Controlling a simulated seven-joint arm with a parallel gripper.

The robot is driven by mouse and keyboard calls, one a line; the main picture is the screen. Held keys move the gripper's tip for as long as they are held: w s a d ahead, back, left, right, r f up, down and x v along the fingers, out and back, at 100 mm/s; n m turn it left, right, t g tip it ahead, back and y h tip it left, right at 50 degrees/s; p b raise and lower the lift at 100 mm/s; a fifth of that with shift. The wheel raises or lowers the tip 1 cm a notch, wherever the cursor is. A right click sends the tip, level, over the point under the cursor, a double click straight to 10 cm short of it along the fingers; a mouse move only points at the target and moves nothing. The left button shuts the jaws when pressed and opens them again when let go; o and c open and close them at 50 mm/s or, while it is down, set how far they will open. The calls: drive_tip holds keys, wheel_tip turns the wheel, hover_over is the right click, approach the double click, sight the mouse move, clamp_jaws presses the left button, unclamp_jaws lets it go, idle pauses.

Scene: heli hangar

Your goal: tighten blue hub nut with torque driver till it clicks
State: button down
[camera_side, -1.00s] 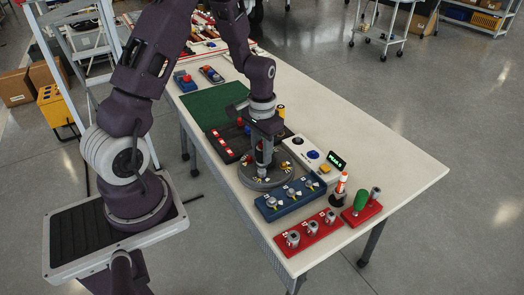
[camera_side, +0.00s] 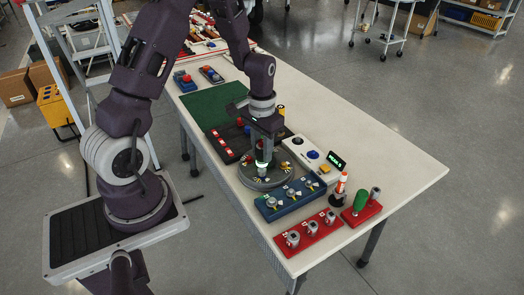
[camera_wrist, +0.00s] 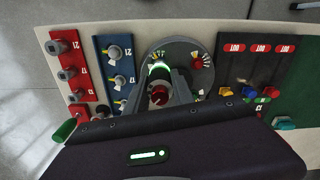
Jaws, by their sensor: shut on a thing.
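My gripper (camera_side: 263,148) points down over the round grey hub (camera_side: 247,181) and is shut on the torque driver (camera_side: 263,169). The driver stands roughly upright, with its lower end at the hub, and a green ring on it glows. In the wrist view, the driver (camera_wrist: 159,95) with a red end sits between the fingers of my gripper (camera_wrist: 162,88), and its lit green band shows beyond them. The hub (camera_wrist: 183,46) shows behind it, with small coloured parts on its face. I cannot make out the blue nut; the driver and fingers cover part of the hub.
A blue rack (camera_side: 287,199) and a red rack (camera_side: 309,234) of sockets stand in front of the hub. A white box (camera_side: 310,158) with buttons and a lit display (camera_side: 337,162) are to its right. A dark tray (camera_wrist: 254,77) with coloured knobs lies beside it. The table's right end is clear.

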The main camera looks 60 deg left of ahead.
drive_tip(key=shift+r, duration=3.2)
